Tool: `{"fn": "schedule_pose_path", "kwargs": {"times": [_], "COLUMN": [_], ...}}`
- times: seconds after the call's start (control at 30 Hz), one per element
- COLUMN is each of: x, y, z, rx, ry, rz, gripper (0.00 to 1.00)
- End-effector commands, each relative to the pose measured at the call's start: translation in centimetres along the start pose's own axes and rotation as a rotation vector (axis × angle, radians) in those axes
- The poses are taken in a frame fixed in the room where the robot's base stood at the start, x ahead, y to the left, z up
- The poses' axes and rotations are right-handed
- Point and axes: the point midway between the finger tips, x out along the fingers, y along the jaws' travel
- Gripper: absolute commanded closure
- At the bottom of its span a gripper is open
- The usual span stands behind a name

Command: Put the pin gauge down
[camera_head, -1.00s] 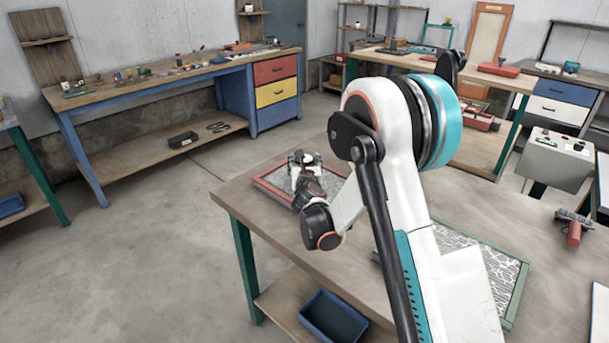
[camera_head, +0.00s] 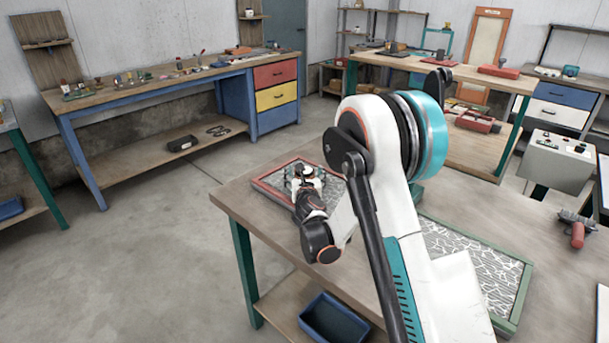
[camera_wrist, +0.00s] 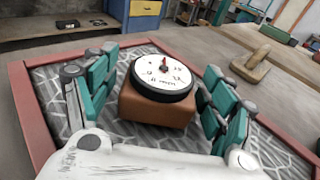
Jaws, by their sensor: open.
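The pin gauge (camera_wrist: 163,78) shows in the wrist view as a white round dial with a black rim and a small red pin at its centre. It is upright on a brown block (camera_wrist: 157,107) over a grey panel with white strands (camera_wrist: 55,90). My gripper (camera_wrist: 160,64) is open, with teal-padded fingers on the left and right of the gauge and gaps at both sides. In the head view my gripper (camera_head: 307,176) is over the red-framed panel (camera_head: 270,193); the gauge is small there and partly hidden. The block's underside is hidden.
A green-framed panel (camera_head: 517,292) lies on the same table, partly behind my arm. A red-handled tool (camera_head: 577,234) lies at the right. A wooden-handled block (camera_wrist: 250,66) stands beyond the red frame. Bare tabletop (camera_head: 238,197) shows at the left.

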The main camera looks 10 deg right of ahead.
Motion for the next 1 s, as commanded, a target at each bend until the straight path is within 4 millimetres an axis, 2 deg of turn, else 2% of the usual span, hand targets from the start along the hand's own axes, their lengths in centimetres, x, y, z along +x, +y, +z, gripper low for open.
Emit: {"fn": "schedule_pose_path", "kwargs": {"times": [0.17,0.27,0.7,0.9,1.0], "x": [-0.1,-1.4,-9.9,-11.7,-12.2], "y": [0.0,0.1,0.1,0.0,0.1], "z": [0.4,0.4,0.4,0.3,1.3], "rx": [0.000,-0.001,-0.001,-0.002,-0.037], "ry": [0.000,0.000,0.000,-0.001,-0.014], "rz": [0.000,0.001,0.002,0.001,0.009], "gripper": [0.24,0.24,0.24,0.24,0.24]}}
